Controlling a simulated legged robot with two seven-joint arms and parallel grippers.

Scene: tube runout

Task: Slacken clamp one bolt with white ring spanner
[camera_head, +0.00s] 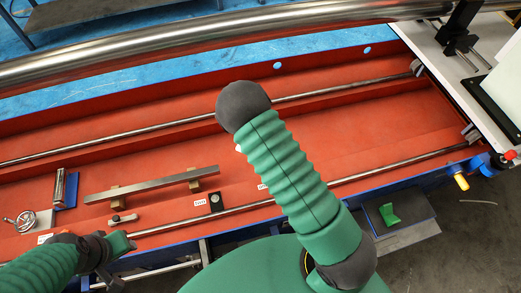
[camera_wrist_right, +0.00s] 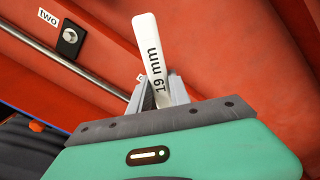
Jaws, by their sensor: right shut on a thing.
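The white ring spanner (camera_wrist_right: 150,48), marked "19 mm", shows in the right wrist view. My right gripper (camera_wrist_right: 165,92) is shut on it, and the spanner points up and away from the jaws. Its far end is over or near the red bed; contact cannot be told. In the head view my right arm hides this gripper. A dark bolt block (camera_wrist_right: 70,38) labelled "two" (camera_wrist_right: 48,17) lies up and left of the spanner. A dark block (camera_head: 216,201) with a label shows in the head view. Clamp one's bolt cannot be made out. My left gripper (camera_head: 128,241) is low at left, its jaws unclear.
A long steel tube (camera_head: 150,60) crosses the back. The red bed (camera_head: 380,120) has rods along it. A white table (camera_head: 450,60) stands at right.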

